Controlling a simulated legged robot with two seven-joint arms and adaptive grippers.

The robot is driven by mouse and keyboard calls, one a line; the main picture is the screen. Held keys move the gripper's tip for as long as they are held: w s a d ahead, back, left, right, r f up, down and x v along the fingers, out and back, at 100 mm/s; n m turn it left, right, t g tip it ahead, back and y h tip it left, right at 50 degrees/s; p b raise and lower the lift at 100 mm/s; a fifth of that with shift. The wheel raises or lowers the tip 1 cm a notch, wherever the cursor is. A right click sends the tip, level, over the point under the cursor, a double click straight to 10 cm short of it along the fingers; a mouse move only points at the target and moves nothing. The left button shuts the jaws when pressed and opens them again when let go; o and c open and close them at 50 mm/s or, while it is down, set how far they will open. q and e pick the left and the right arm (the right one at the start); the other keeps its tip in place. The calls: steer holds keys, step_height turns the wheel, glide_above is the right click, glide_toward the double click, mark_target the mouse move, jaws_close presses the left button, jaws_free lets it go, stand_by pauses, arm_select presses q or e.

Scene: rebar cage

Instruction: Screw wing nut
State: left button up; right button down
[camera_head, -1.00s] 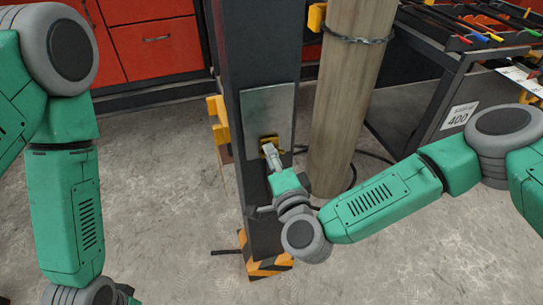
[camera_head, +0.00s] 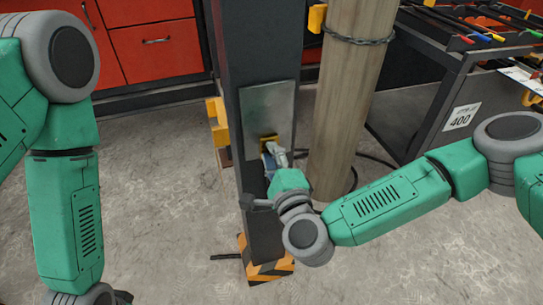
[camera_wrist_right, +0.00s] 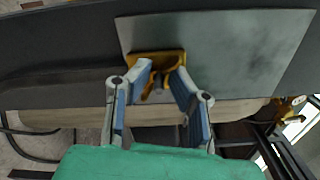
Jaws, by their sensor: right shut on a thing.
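A yellow wing nut (camera_wrist_right: 157,86) sits at a yellow bracket (camera_wrist_right: 155,58) on the lower edge of a grey metal plate (camera_wrist_right: 215,45). In the head view the plate (camera_head: 268,108) is on a dark post, and the yellow bracket (camera_head: 268,138) shows just above my right gripper (camera_head: 272,150). In the right wrist view my right gripper (camera_wrist_right: 160,82) has its two blue-lined fingers on either side of the wing nut and is shut on it. The fingers partly hide the nut. My left arm comes in at the left, but its gripper is out of view.
A wooden column (camera_head: 350,95) with a chain stands just right of the dark post (camera_head: 228,60). A dark tool cart (camera_head: 440,75) stands at the right, and red drawers (camera_head: 155,45) at the back left. An orange-black striped foot (camera_head: 265,268) is under the post. The floor between is mostly clear.

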steer(key=shift+w+d+f+m+b, duration=0.15)
steer(key=shift+m+b, duration=2.15)
steer(key=shift+m, duration=2)
steer(key=shift+d+m+b, duration=0.1)
steer(key=shift+m+b, duration=2.15)
steer(key=shift+m, duration=2.05)
steer(key=shift+w+d+f+m+b, duration=0.15)
steer(key=shift+m+b, duration=2.15)
steer(key=shift+m, duration=2)
steer(key=shift+s+r+m, duration=0.1)
steer(key=shift+m, duration=0.4)
steer(key=c, duration=1.5)
jaws_free()
steer(key=shift+r, duration=0.15)
